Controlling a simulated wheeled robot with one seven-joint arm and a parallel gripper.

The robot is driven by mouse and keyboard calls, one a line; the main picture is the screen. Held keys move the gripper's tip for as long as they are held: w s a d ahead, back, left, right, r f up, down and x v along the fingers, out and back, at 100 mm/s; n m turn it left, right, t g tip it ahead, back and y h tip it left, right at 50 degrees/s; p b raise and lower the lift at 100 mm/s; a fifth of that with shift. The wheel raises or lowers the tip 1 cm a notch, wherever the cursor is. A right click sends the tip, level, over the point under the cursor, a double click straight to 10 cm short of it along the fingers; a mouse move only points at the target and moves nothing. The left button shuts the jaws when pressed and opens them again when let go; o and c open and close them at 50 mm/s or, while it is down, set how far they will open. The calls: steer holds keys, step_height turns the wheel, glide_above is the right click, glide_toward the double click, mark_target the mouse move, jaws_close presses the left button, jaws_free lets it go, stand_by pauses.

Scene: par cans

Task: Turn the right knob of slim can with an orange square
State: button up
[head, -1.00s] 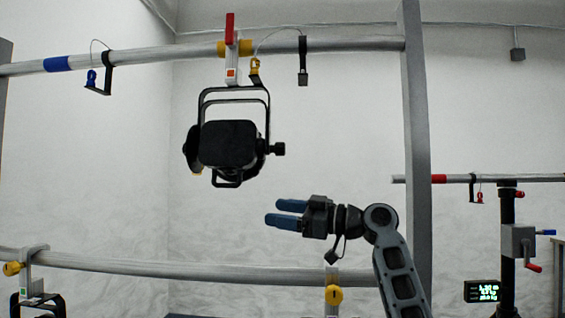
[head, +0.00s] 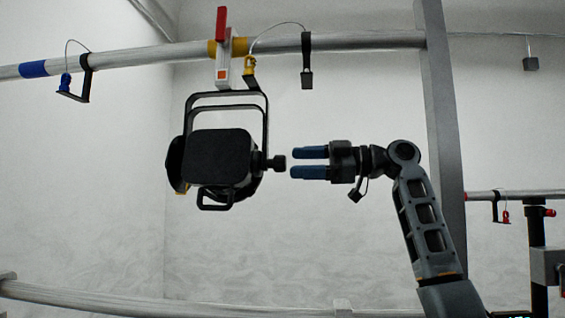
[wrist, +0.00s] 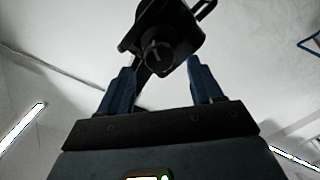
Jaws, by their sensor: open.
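The slim black can (head: 220,158) hangs in its yoke from the upper pipe. A small orange square (head: 222,74) marks its pale clamp (head: 223,66). Its right knob (head: 277,162) sticks out on the right side of the yoke. My gripper (head: 292,163) is open, its two blue fingers pointing left at the knob, with a small gap between the fingertips and the knob. In the wrist view the round knob (wrist: 158,55) shows between and beyond the open fingers (wrist: 161,85), with the can (wrist: 165,25) behind it.
The upper pipe (head: 370,40) runs across above, with a red lever (head: 221,22) on the clamp. A black bracket (head: 306,62) hangs right of the can. A grey upright post (head: 445,140) stands behind my arm. The space below the can is clear.

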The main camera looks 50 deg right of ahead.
mark_target(282, 163)
steer(key=shift+p+x, duration=0.35)
steer(key=shift+x, duration=2.1)
steer(key=c, duration=1)
